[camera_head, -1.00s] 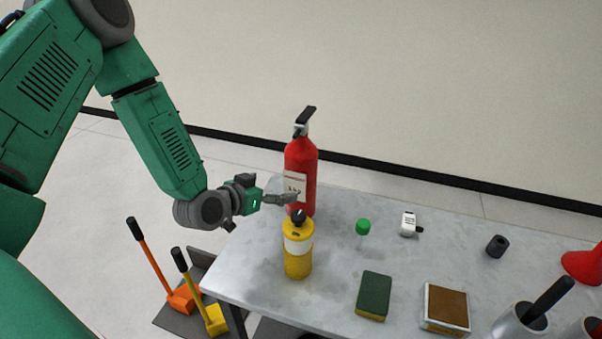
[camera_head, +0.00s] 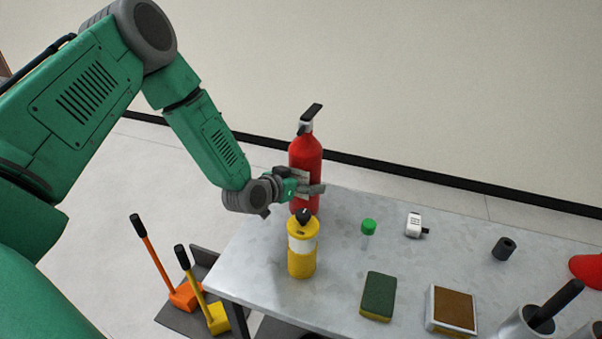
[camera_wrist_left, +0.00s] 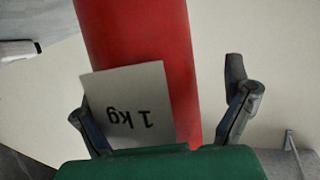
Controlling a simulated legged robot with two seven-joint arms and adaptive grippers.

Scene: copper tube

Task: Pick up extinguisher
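The red fire extinguisher (camera_head: 306,157) stands upright at the back left of the table, with a black handle on top. My left gripper (camera_head: 312,187) is at its lower body, in front of its label. In the left wrist view the extinguisher (camera_wrist_left: 150,40) fills the space between the two fingers of my left gripper (camera_wrist_left: 165,108). The fingers are spread, with the white "1 kg" label (camera_wrist_left: 130,105) facing the palm. A gap shows between the right finger and the red body; contact at the left finger is unclear. My right gripper is not in view.
A yellow canister (camera_head: 302,262) stands just in front of the extinguisher on the grey table (camera_head: 255,260). A green-capped bottle (camera_head: 368,228), a sponge (camera_head: 378,296) and a white item (camera_head: 414,224) are to the right.

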